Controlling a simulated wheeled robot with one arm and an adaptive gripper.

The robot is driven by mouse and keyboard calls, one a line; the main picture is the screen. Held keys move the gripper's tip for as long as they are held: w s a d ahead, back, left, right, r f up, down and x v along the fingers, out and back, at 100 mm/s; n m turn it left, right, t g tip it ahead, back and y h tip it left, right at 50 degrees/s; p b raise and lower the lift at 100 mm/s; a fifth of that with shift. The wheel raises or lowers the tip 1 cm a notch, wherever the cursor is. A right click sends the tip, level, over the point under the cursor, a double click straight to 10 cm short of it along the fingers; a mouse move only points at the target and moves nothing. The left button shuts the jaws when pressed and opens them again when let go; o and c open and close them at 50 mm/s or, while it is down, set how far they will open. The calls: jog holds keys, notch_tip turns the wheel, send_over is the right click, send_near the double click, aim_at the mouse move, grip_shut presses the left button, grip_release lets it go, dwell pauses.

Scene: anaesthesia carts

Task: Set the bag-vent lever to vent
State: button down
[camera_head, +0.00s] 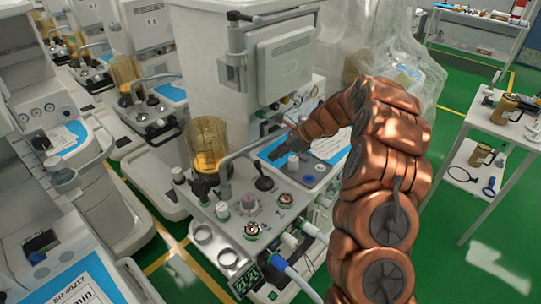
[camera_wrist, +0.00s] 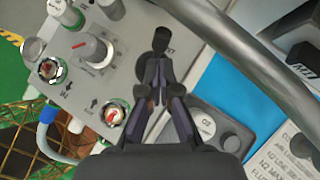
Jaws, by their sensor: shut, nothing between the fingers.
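The bag-vent lever is most likely the black lever (camera_head: 264,183) on the light grey panel of the nearest cart, with a round base and a short handle. My gripper (camera_head: 279,155) is above the panel, to the upper right of the lever in the head view. In the wrist view my gripper (camera_wrist: 158,62) is shut and empty, its tips close to the lever. I cannot tell whether they touch.
A curved grey pipe (camera_head: 255,144) runs close to my gripper. An amber canister (camera_head: 208,144) stands at the panel's left. A dial (camera_wrist: 95,50) and gauges are near the lever. A blue-and-white card (camera_head: 328,146) lies behind. More carts stand left; a white table (camera_head: 500,125) stands right.

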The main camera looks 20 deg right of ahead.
jog(key=d+r+b, duration=0.2)
jog(key=d+r, duration=0.4)
jog(key=r, duration=0.4)
jog(key=shift+b, duration=0.4)
jog(key=shift+a, duration=0.1)
